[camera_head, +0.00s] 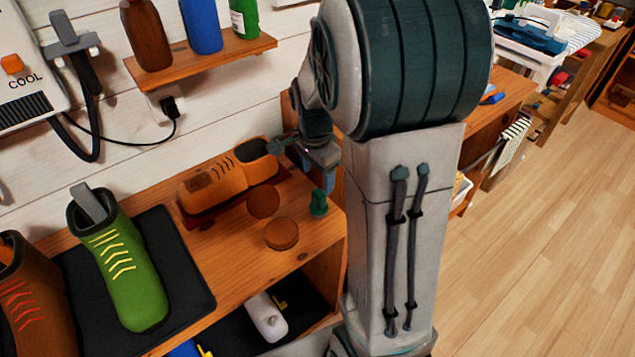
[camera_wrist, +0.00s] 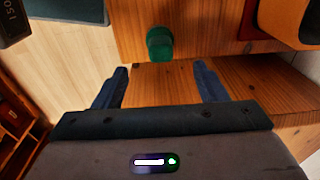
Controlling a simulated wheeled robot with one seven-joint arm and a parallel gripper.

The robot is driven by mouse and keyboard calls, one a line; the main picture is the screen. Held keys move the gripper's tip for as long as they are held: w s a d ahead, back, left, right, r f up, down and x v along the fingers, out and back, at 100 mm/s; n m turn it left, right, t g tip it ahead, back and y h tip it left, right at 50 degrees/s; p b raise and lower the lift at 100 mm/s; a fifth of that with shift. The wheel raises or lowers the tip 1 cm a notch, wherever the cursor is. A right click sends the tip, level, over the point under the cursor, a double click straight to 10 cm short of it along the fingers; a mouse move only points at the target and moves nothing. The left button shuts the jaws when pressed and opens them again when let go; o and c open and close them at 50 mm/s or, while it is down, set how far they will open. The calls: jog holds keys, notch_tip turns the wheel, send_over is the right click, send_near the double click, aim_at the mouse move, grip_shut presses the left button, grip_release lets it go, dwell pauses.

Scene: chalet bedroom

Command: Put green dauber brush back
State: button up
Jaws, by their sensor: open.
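The green dauber brush (camera_head: 319,203) stands upright on the wooden bench top (camera_head: 225,262), near its right end. In the wrist view the brush (camera_wrist: 160,43) shows beyond my open fingers, roughly midway between them and near a wood edge. My gripper (camera_wrist: 162,78) is open and empty, its two dark blue fingers apart. In the head view my gripper (camera_head: 318,165) is just above and behind the brush, partly hidden by my arm. I cannot tell whether it touches the brush.
A green shoe (camera_head: 125,268) stands on a black mat (camera_head: 185,270). A wall shelf (camera_head: 205,60) with bottles is above. The floor (camera_head: 540,220) at right is clear.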

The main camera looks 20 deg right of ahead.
jog(key=shift+s+a+r+n, duration=0.2)
jog(key=shift+s+r+n, duration=0.1)
jog(key=shift+r, duration=0.35)
jog(key=s+a+r+n, duration=0.2)
jog(key=s+a+n, duration=0.1)
jog(key=s+n, duration=0.4)
jog(key=s+a+r+n+t, duration=0.1)
jog(key=s+a+r+n, duration=0.2)
jog(key=s+n, duration=0.4)
jog(key=shift+s+a+r+n+t+y, duration=0.15)
jog(key=shift+s+a+n+t+y, duration=0.15)
jog(key=shift+a+y, duration=0.15)
jog(key=shift+w, duration=0.1)
